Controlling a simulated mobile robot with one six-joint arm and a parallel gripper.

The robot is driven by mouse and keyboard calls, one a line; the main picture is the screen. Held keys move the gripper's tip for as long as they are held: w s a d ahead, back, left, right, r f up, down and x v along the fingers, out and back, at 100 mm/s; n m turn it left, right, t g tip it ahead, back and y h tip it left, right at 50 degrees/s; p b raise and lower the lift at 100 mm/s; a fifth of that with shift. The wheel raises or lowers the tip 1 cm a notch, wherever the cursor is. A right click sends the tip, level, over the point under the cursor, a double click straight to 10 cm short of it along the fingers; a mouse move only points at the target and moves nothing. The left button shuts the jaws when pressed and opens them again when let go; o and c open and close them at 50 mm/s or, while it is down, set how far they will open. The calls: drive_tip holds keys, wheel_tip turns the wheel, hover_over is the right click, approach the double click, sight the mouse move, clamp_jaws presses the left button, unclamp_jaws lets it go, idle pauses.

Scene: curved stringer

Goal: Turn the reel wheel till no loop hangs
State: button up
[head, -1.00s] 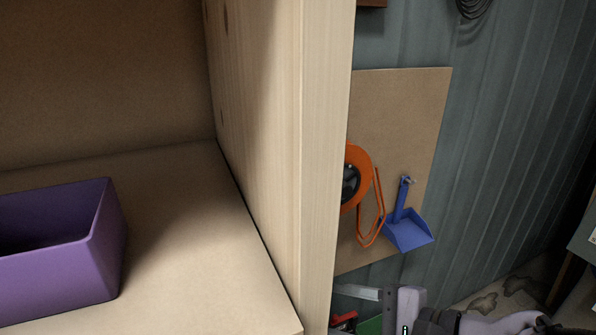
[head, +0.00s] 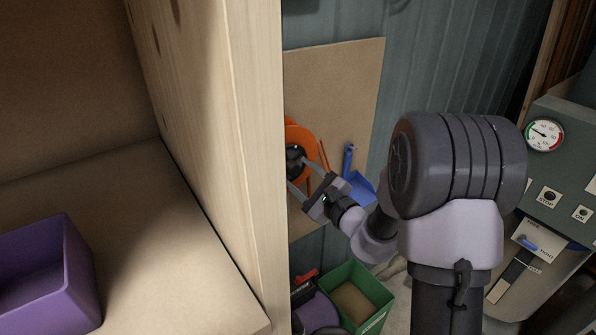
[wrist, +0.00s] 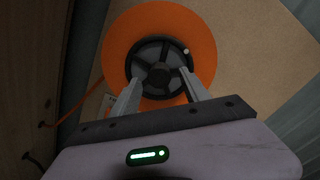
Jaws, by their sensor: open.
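The orange reel (head: 302,133) is mounted on a tan board, its left side hidden by the wooden panel in the head view. In the wrist view, the reel (wrist: 119,42) faces me with a dark spoked hub wheel (wrist: 160,58) and a small pale knob (wrist: 186,51) at its upper right. My gripper (wrist: 161,80) is open, its fingertips over the lower left and lower right of the hub; contact is unclear. My gripper also shows in the head view (head: 296,172). Orange cord (wrist: 83,101) runs left from the reel. The hanging loop is mostly hidden behind my gripper.
A blue dustpan (head: 361,186) hangs right of the reel on the board (head: 345,85). The wooden panel (head: 255,120) stands close to the left. A green crate (head: 372,290) is below, a purple bin (head: 75,270) on the shelf, and a control cabinet (head: 560,190) at right.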

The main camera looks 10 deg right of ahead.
drive_tip(key=shift+w+a, duration=0.25)
drive_tip(key=shift+w, duration=0.2)
clamp_jaws()
drive_tip(key=m+p, duration=0.2)
drive_tip(key=m, duration=0.3)
drive_tip(key=shift+r+m, duration=0.1)
drive_tip(key=shift+m, duration=0.3)
drive_tip(key=m+p, duration=0.4)
drive_tip(key=m, duration=0.2)
drive_tip(key=m+p, duration=0.5)
drive_tip(key=m, duration=0.1)
drive_tip(key=shift+r+m, duration=0.1)
drive_tip(key=shift+m, duration=0.3)
drive_tip(key=m+p, duration=0.3)
drive_tip(key=m, duration=0.2)
drive_tip(key=shift+m, duration=0.3)
drive_tip(key=shift+p, duration=0.35)
